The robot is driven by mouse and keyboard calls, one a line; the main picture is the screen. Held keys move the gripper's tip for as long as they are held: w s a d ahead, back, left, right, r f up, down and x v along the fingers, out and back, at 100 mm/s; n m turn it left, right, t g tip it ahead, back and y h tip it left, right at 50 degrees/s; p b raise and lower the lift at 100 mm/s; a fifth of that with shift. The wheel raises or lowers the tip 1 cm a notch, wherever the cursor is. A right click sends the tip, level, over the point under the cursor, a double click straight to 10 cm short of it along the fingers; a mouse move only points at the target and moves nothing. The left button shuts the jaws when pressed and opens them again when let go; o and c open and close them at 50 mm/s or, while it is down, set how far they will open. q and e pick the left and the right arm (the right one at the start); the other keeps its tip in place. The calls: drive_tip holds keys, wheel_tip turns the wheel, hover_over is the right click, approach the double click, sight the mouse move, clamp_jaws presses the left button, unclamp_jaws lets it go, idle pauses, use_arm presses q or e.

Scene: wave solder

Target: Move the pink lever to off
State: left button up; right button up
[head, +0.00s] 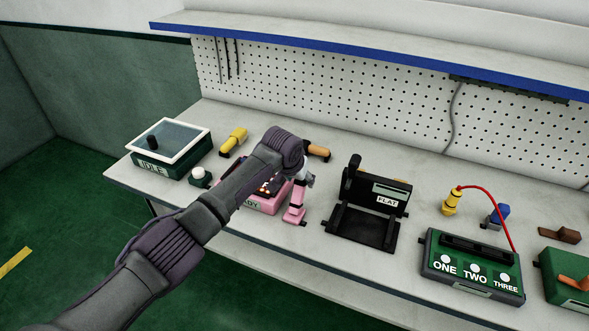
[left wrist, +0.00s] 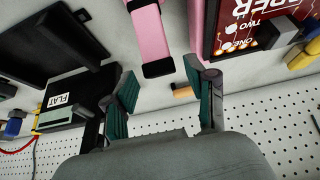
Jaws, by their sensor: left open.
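The pink lever (head: 295,205) stands at the right side of the pink box (head: 262,207) on the bench. In the left wrist view the lever (left wrist: 151,34) is a pink bar with a black end. My left gripper (head: 308,179) is above and beside the lever in the head view, largely hidden behind my own wrist. In the left wrist view its two green-padded fingers (left wrist: 155,85) are spread apart, with the lever's black end just beyond the gap between them. Nothing is held. My arm hides part of the pink box. My right gripper is not in view.
A black frame marked FLAT (head: 387,202) stands close to the right of the lever. A green box marked IDLE (head: 160,169) and a yellow handle (head: 233,141) are at the left. A ONE TWO THREE box (head: 470,290) is at the right. A blue-edged shelf (head: 370,54) overhangs behind.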

use_arm(q)
drive_tip(key=v, duration=0.7)
drive_tip(key=shift+s+r, duration=0.15)
drive_tip(key=shift+r, duration=0.1)
